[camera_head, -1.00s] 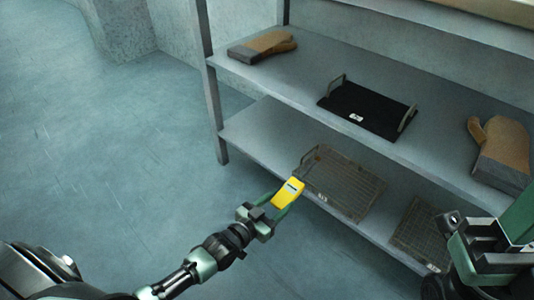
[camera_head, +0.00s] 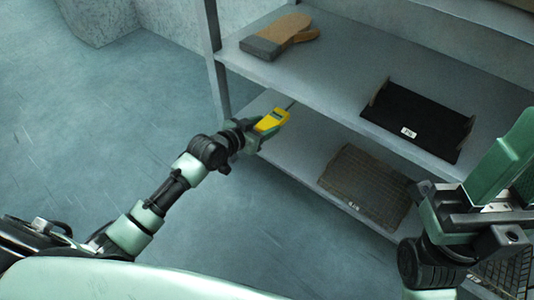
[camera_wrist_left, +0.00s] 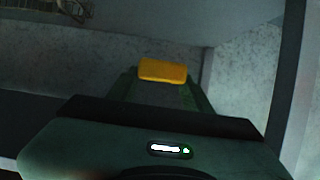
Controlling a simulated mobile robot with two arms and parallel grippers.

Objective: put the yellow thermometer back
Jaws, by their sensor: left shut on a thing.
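The yellow thermometer (camera_head: 271,121) is held in my left gripper (camera_head: 262,130), which is shut on it. A thin dark probe sticks out from its far end. In the head view the thermometer is at the front left edge of the lower shelf (camera_head: 300,143); I cannot tell whether it touches the shelf. The thermometer also shows as a yellow block in the left wrist view (camera_wrist_left: 163,71), between the fingers. My right gripper (camera_head: 490,200) is at the lower right of the head view; its fingertips are not clear.
A mesh mat (camera_head: 366,184) lies on the lower shelf. On the upper shelf are a black tray with handles (camera_head: 415,118) and a brown oven mitt (camera_head: 277,36). A shelf post (camera_head: 213,65) stands just left of my left gripper. The lower shelf's left end looks bare.

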